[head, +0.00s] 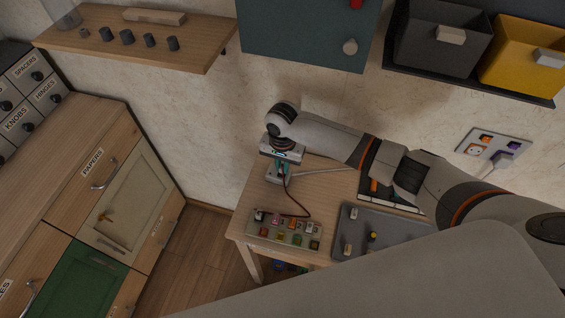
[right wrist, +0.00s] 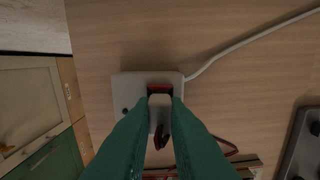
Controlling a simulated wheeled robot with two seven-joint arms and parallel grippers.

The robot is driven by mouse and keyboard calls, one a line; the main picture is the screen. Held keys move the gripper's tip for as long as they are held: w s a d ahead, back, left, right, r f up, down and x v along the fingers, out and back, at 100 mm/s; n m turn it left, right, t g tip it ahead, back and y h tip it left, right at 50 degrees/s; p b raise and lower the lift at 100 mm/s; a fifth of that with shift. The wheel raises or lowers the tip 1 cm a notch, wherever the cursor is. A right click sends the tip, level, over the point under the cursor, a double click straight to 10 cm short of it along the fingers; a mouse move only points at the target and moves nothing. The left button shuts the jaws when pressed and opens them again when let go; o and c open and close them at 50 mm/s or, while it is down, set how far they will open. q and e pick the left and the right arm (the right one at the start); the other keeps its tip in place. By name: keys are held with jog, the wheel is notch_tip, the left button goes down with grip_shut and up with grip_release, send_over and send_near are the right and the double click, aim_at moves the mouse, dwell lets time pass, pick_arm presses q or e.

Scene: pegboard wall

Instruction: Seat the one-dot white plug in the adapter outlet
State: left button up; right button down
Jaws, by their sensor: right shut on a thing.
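My right gripper (head: 282,166) points down over the left part of the small wooden table. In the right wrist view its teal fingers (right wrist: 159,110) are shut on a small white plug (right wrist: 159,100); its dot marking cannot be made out. The pale adapter block (right wrist: 123,92) lies on the table right under the fingers, with a white cord leaving it to the right. It also shows in the head view (head: 270,176), partly hidden by the gripper. The plug overlaps a dark red patch on the adapter; I cannot tell whether it is seated. My left gripper is not in view.
A board with several coloured pieces (head: 262,228) lies at the table's front; a dark red cord runs from the gripper area toward it. A grey tray (head: 349,224) holds small parts to the right. A wall socket panel (head: 508,151) is far right.

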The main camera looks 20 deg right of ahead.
jog(key=shift+f, duration=0.3)
jog(key=c, duration=1.3)
grip_release()
jog(key=shift+c, duration=0.2)
jog(key=shift+r, duration=0.1)
jog(key=shift+r+p, duration=2.4)
jog(key=shift+p, duration=0.55)
